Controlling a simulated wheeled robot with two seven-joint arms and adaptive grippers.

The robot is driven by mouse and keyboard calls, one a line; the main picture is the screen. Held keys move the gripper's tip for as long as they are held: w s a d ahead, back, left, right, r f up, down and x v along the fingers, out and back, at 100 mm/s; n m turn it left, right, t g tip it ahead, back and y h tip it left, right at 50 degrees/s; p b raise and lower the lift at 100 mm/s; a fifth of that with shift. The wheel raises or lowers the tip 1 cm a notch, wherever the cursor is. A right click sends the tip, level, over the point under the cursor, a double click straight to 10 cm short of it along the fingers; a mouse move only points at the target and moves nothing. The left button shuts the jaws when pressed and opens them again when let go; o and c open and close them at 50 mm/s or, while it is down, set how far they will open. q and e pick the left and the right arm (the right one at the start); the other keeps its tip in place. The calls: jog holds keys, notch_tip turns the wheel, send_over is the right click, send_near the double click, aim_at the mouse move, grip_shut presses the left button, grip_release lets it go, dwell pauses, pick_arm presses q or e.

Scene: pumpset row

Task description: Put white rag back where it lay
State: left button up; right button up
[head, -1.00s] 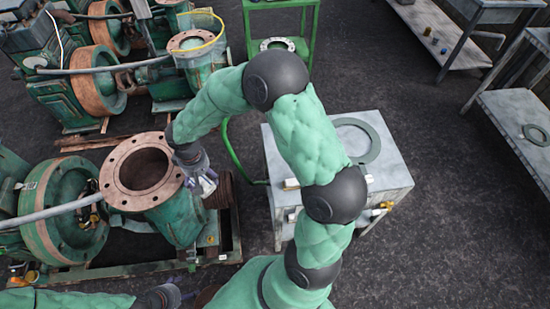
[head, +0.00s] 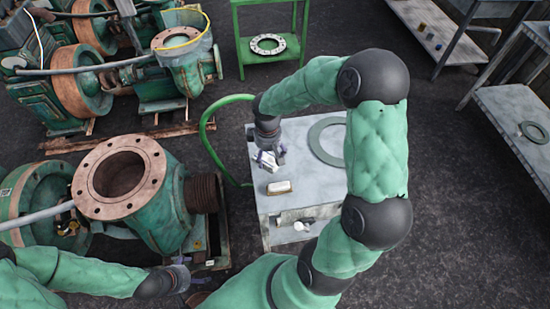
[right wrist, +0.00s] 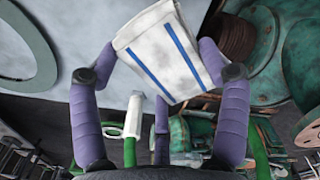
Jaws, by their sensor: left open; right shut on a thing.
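The white rag (right wrist: 165,52) has two blue stripes and is folded. My right gripper (right wrist: 160,82) is shut on it in the right wrist view. In the head view my right gripper (head: 272,151) holds the rag (head: 266,161) over the left part of the grey cart top (head: 292,160); I cannot tell whether the rag touches the top. My left gripper (head: 182,272) is open and empty at the bottom, near the pump's lower frame.
A flat grey ring (head: 317,150) lies on the cart top, and a tan-and-white block (head: 279,188) sits near its front left. A green hose (head: 206,138) loops left of the cart. The open flanged pump (head: 85,184) stands farther left. Bare top lies between block and ring.

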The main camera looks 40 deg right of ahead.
jog(key=w+d+f, duration=0.1)
jog(key=f, duration=0.1)
jog(key=d+f+b, duration=0.1)
jog(key=d+f, duration=0.1)
jog(key=w+d+f+b, duration=0.1)
jog(key=f, duration=0.1)
jog(key=shift+w+d, duration=0.3)
jog(key=shift+d, duration=0.05)
jog(key=shift+w+d+f+b, duration=0.15)
jog(key=shift+f+b, duration=0.65)
jog(key=shift+f, duration=0.85)
jog(key=shift+f, duration=0.1)
jog(key=shift+f, duration=0.15)
jog(key=o, duration=1.2)
jog(key=shift+o, duration=0.2)
notch_tip(320, 180, up, 12)
jog(key=p, duration=0.4)
jog(key=shift+r, duration=0.25)
